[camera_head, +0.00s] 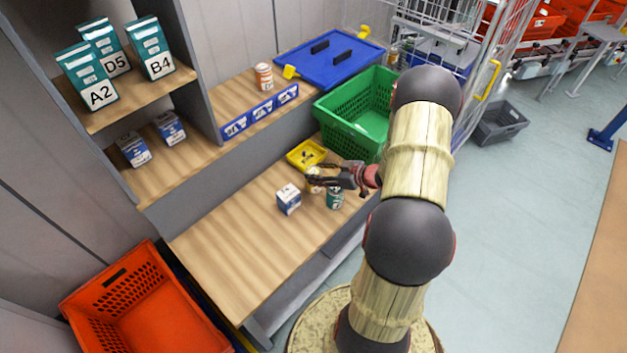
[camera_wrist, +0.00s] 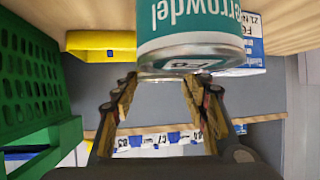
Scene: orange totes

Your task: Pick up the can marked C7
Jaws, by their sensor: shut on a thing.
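A can with a teal label (camera_wrist: 190,25) fills the top middle of the wrist view, upside down there. In the head view the green can (camera_head: 334,199) stands on the lower wooden bench, close beside my gripper (camera_head: 318,181). A small yellow-and-white thing (camera_head: 313,186) shows by the fingertips in the head view, partly hidden. I cannot tell surely which can bears C7.
A blue-and-white box (camera_head: 288,199) stands left of the cans. A yellow tray (camera_head: 306,153) and a green crate (camera_head: 340,128) lie behind. A shelf with cartons (camera_head: 98,92) rises at the left. The bench's front left is bare wood. An orange tote (camera_head: 118,275) sits below.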

